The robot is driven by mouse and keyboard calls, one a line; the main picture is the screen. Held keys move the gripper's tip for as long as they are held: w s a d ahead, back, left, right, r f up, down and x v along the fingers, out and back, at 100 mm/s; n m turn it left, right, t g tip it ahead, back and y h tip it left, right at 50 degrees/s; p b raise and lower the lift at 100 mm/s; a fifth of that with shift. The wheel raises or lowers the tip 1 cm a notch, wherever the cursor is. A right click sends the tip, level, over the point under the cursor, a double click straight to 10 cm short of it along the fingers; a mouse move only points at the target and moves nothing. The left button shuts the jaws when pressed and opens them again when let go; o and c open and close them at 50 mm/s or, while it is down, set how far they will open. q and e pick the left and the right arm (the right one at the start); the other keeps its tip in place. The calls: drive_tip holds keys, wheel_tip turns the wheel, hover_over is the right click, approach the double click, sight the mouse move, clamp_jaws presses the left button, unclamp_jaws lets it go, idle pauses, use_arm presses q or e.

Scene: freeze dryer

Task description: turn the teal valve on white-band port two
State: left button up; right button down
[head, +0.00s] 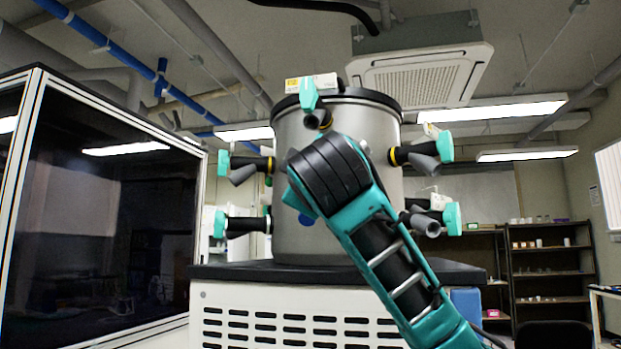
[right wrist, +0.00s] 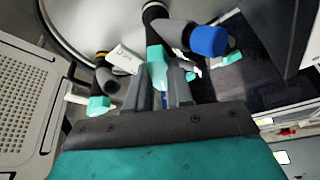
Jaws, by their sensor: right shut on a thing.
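The freeze dryer's steel drum (head: 297,130) stands upright with several black ports around it, each with a teal valve. In the right wrist view my right gripper (right wrist: 161,88) is shut on a teal valve (right wrist: 155,62). That valve sits on a black port neck (right wrist: 154,12) with a pale band and a grey outlet ending in a blue cap (right wrist: 208,40). In the head view my right arm covers this port and the fingertips; only the blue cap (head: 307,221) shows beside the arm. My left gripper is in neither view.
A yellow-banded port (head: 401,156) with its teal valve (head: 445,146) is at the upper right of the drum. Other valves stand at the top (head: 308,94) and left (head: 223,163). A dark-glass cabinet (head: 120,200) fills the left side. Shelves (head: 550,272) stand at the back right.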

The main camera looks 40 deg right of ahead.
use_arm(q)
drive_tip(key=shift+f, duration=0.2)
use_arm(e)
drive_tip(key=shift+f, duration=0.1)
use_arm(q)
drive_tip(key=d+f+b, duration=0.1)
drive_tip(key=b, duration=0.1)
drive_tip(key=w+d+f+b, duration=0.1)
drive_tip(key=b, duration=0.2)
drive_tip(key=shift+b, duration=0.3)
use_arm(e)
drive_tip(key=m+g+h, duration=0.1)
drive_tip(key=m+h, duration=0.1)
drive_tip(key=m, duration=0.3)
drive_tip(key=m+g+h, duration=0.1)
drive_tip(key=m+h, duration=0.1)
drive_tip(key=m, duration=0.3)
drive_tip(key=w+m+h, duration=0.1)
drive_tip(key=m+h, duration=0.2)
drive_tip(key=m, duration=0.3)
drive_tip(key=shift+a+f+g, duration=0.25)
drive_tip(key=shift+a+g, duration=0.15)
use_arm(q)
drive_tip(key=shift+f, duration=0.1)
use_arm(e)
drive_tip(key=shift+s, duration=0.1)
drive_tip(key=c, duration=1)
unclamp_jaws()
